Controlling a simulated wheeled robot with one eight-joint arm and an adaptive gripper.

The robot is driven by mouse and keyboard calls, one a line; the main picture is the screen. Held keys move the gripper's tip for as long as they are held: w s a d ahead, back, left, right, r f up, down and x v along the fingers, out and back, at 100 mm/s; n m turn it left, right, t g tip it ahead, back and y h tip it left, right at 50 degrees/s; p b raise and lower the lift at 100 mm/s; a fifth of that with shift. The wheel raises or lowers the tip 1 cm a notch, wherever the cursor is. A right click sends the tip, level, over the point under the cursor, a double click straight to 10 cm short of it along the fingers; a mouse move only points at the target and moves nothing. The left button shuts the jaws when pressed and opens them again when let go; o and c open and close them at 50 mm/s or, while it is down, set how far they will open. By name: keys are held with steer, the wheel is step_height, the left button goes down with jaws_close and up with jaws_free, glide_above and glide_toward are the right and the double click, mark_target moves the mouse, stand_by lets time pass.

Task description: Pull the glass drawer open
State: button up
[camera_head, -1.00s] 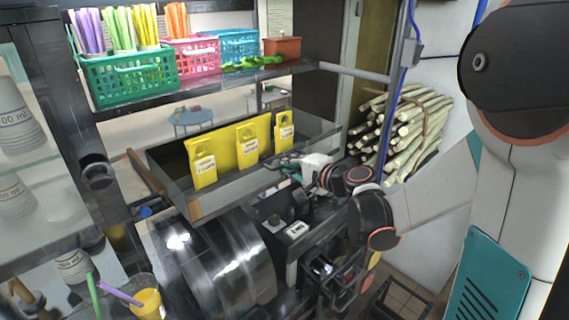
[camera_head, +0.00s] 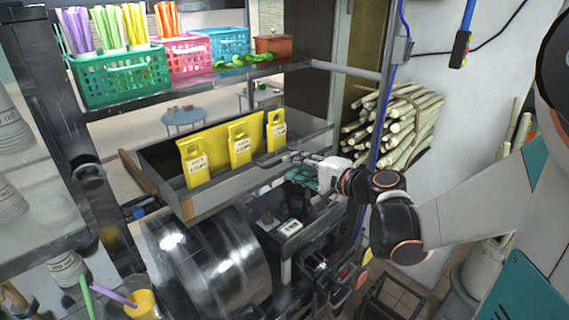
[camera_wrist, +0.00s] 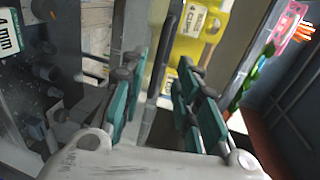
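The glass drawer (camera_head: 225,187) is a wide, shallow tray with a clear front, below the basket shelf. Yellow tags with white labels (camera_head: 240,146) stand up along it. A dark handle bar (camera_head: 270,161) sits at the right part of its front. My gripper (camera_head: 292,166) is at this bar, reaching in from the right. In the wrist view, my gripper (camera_wrist: 160,100) has its teal fingers spread apart. The dark bar (camera_wrist: 162,55) runs between them, closer to the left finger; I cannot tell whether it touches. A yellow tag (camera_wrist: 200,35) shows behind the bar.
Green (camera_head: 120,78), pink and blue baskets stand on the shelf above. A large metal drum (camera_head: 215,265) and dark machinery lie below the drawer. A bundle of cane (camera_head: 400,125) stands behind my arm at the right. Cups sit on glass shelves at the left.

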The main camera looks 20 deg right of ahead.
steer(key=shift+v, duration=2.25)
